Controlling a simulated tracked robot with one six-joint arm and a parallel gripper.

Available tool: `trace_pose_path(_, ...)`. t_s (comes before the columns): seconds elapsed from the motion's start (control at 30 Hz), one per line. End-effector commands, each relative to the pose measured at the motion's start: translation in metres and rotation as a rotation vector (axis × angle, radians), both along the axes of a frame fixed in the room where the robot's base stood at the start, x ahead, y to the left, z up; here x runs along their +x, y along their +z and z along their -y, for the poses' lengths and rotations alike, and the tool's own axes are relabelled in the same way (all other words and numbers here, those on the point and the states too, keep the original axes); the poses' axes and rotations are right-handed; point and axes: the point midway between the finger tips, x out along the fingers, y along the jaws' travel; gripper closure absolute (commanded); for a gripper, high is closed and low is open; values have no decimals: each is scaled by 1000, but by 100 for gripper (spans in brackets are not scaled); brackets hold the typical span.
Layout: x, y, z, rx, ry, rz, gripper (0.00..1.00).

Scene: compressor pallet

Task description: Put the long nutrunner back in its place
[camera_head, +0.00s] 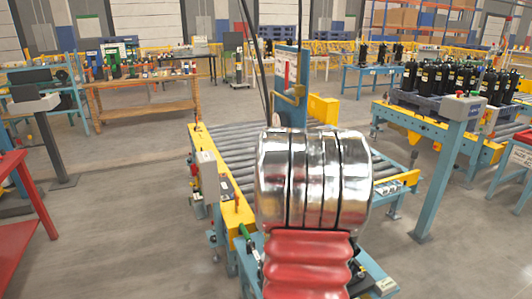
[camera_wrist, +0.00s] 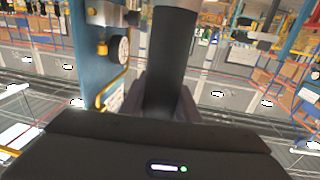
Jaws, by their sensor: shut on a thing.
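The nutrunner (camera_wrist: 168,60) shows in the wrist view as a thick black tube with a paler section at the top edge. My gripper (camera_wrist: 165,108) is shut around it, one dark finger on each side. The tube's far end runs out of the picture, and the dark gripper body hides its near end. A blue post (camera_wrist: 90,55) with metal fittings and a round gauge stands close to its left. In the head view the blue post (camera_head: 291,95) rises behind the roller conveyor. My own shiny and red arm covers hide the gripper and nutrunner there.
A roller conveyor (camera_head: 235,150) with yellow side rails lies ahead. A yellow box (camera_head: 323,108) is beside the post, and dark cables (camera_head: 262,70) hang near it. Black compressors (camera_head: 450,78) stand on the right-hand line. Open floor (camera_head: 130,170) lies to the left.

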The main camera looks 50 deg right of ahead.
Motion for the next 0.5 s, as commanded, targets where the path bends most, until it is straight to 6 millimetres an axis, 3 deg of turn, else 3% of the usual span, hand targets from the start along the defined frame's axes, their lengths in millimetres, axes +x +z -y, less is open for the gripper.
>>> trace_pose_path(0.23,0,1,0,-6,0,4,100)
trace_pose_path(0.27,0,1,0,-6,0,4,71)
trace_pose_path(0.5,0,-1,0,-3,0,3,54)
